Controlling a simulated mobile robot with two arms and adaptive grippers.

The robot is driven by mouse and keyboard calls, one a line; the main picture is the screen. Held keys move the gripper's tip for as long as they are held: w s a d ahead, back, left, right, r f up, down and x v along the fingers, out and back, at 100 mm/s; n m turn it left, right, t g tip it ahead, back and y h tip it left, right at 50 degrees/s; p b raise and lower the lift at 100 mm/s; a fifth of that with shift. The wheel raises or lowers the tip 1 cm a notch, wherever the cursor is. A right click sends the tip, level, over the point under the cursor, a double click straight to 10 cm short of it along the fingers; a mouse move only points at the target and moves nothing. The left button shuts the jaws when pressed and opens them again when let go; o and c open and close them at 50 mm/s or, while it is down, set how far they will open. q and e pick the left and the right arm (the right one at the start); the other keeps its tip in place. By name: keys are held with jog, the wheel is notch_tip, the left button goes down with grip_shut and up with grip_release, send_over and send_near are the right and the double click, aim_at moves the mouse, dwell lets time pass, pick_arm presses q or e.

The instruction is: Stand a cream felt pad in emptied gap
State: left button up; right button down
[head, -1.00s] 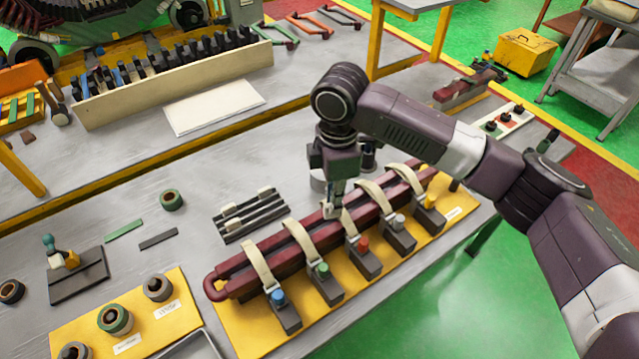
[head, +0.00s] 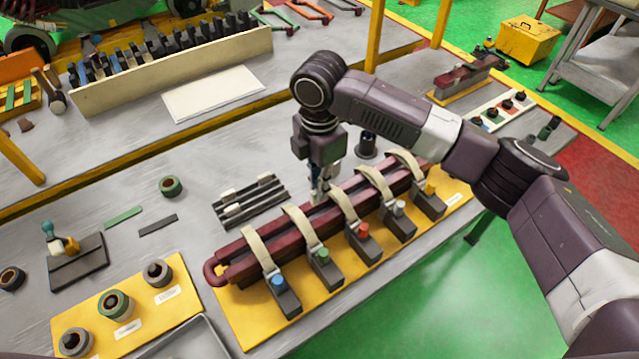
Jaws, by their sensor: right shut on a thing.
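A maroon coil (head: 236,262) of two long bars lies on a yellow board (head: 238,318), crossed by several cream straps with dark clamps. I cannot tell whether the piece touches the coil or sits in the gap between the bars. Cream pads (head: 265,180) lie on a dark slotted rack (head: 262,206) behind the coil. My left gripper is out of view.
A yellow board with tape rolls (head: 115,304) and a grey tray (head: 185,342) are at the front left. A dark cylinder (head: 366,145) stands just behind my right gripper.

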jog(key=shift+f+b, duration=1.5)
jog(key=shift+f, duration=1.35)
jog(key=c, duration=1.9)
grip_release()
jog(key=shift+c, duration=0.2)
jog(key=shift+r, duration=0.1)
notch_tip(320, 180, up, 12)
jog(key=shift+f, duration=0.1)
jog(key=shift+f, duration=0.1)
